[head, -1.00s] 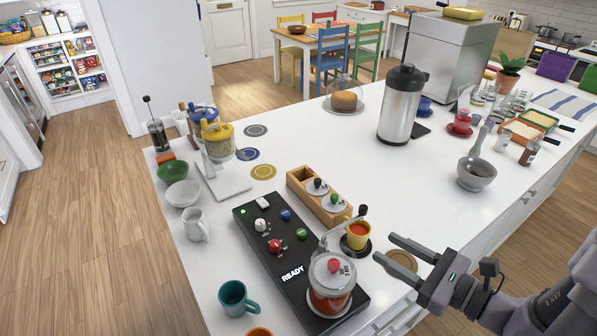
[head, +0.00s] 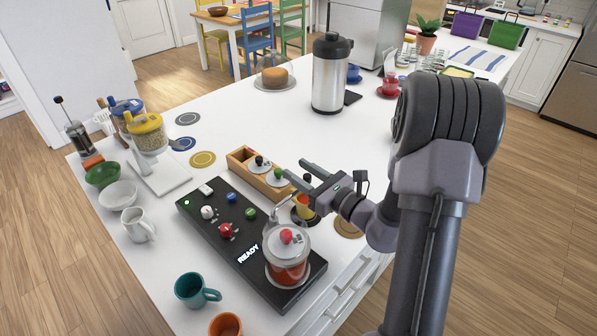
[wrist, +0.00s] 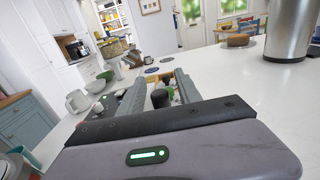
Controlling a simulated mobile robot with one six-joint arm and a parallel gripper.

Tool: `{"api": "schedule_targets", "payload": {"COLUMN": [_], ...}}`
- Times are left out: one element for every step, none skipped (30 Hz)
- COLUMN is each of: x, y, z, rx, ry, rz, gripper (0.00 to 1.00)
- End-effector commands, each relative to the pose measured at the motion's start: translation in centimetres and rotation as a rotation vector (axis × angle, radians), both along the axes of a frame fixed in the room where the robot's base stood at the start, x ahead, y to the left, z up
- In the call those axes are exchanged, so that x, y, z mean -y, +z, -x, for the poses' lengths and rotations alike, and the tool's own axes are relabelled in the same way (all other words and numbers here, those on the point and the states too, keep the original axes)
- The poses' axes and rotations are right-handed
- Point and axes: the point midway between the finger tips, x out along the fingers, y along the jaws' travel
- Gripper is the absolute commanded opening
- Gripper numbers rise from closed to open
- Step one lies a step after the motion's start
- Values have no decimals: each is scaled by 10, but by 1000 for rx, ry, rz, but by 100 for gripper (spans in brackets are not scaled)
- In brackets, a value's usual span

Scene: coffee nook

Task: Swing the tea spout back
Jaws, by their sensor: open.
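The glass tea dispenser (head: 287,262), with red tea and a red-knobbed lid, stands on the front end of the black machine (head: 215,243). Its thin grey spout (head: 271,214) rises beside the lid toward the yellow cup (head: 303,208); its far end is largely hidden by my gripper in the head view. My gripper (head: 291,172) is open, reaching left above the yellow cup, with its fingers near the wooden box. In the wrist view, a black knob (wrist: 160,98) shows between the open fingers (wrist: 161,81); I cannot tell whether they touch it.
The wooden box (head: 240,158) with small lidded jars lies just behind the machine. A teal mug (head: 195,291) and an orange cup (head: 225,325) stand at the near left. A steel flask (head: 331,80) stands farther back.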

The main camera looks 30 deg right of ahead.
Motion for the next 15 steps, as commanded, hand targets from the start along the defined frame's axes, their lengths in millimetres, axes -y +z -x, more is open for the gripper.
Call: {"api": "schedule_targets", "payload": {"x": [-1,-2,-2,-2,-2,-2,-2,-2,-2,-2,-2,-2,-2,-2,-2], "y": [0,0,0,0,0,0,0,0,0,0,0,0,0,0,0], "z": [-3,-4,-5,-5,-5,-5,-5,-5,-5,-5,-5,-5,-5,-5,-5], "rx": [0,0,0,0,0,0,0,0,0,0,0,0,0,0,0], "ry": [1,1,0,0,0,0,0,0,0,0,0,0,0,0,0], "rz": [0,-1,-1,-1,-1,-1,-1,-1,-1,-1,-1,-1,-1,-1,-1], "gripper": [41,41,41,41,41,41,41,41,41,41,35,27,21,15,7]}}
